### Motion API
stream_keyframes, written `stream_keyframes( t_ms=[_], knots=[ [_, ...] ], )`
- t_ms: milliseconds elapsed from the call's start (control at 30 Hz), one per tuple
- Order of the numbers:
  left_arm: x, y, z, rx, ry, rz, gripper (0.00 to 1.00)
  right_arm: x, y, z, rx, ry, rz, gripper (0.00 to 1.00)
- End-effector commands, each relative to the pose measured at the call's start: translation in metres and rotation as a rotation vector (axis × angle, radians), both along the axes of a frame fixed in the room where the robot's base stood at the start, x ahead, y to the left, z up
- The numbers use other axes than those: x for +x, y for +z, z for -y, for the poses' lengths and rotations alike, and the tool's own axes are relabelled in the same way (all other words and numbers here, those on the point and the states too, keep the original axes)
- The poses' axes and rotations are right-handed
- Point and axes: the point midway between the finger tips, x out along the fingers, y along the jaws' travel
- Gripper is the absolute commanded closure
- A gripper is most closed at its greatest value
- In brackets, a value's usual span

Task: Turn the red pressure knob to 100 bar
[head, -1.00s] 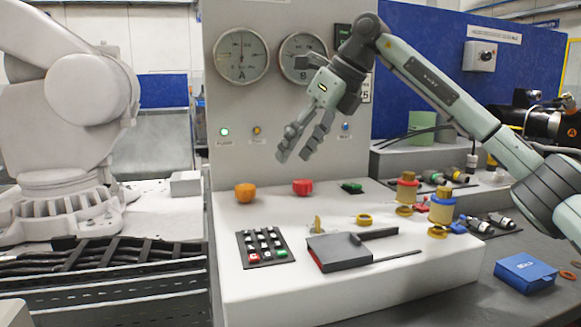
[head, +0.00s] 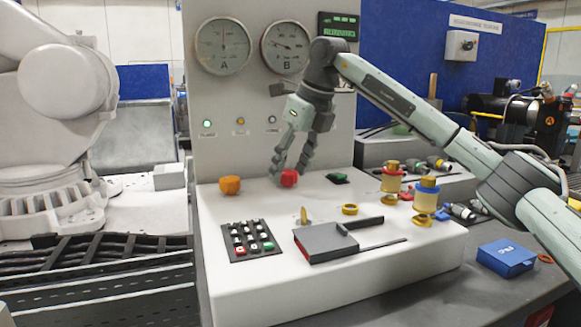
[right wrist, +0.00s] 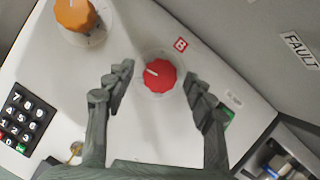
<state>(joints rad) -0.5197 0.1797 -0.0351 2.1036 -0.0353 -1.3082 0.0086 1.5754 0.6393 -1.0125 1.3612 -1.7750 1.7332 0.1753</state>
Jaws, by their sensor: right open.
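The red knob (head: 289,178) sits on the top of the white console, below gauge B (head: 286,47). In the right wrist view the red knob (right wrist: 160,76) shows a white pointer line and a red "B" label beside it. My right gripper (head: 289,175) is open, with its fingers pointing down at the red knob. In the right wrist view the fingers (right wrist: 158,88) lie on either side of the knob, with gaps on both sides; contact is not visible. The needle of gauge B shows, but its reading is too small to tell. My left gripper is not in view.
An orange knob (head: 230,185) stands left of the red one, below gauge A (head: 222,46). A keypad (head: 250,240), a dark grey flat box (head: 326,243) and yellow-topped fittings (head: 391,178) are also on the console.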

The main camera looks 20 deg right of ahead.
Motion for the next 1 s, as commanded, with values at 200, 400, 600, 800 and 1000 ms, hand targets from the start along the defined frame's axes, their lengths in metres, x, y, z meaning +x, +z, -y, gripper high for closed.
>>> stream_keyframes(
  t_ms=[200,400,600,800,1000],
  knots=[
    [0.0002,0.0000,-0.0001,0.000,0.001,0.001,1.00,-0.0001,0.0000,-0.0002,0.000,0.000,0.000,0.61],
    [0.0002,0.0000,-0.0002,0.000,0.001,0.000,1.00,-0.0001,0.0001,-0.0002,0.001,0.000,0.000,0.85],
    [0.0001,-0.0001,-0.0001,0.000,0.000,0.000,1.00,-0.0003,0.0002,-0.0003,0.001,-0.002,0.000,0.96],
    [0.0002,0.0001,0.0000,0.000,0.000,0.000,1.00,-0.0004,0.0002,-0.0007,0.000,-0.041,0.000,0.96],
    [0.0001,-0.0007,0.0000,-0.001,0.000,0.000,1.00,-0.0004,0.0002,-0.0015,-0.001,-0.152,0.000,0.96]
  ],
)
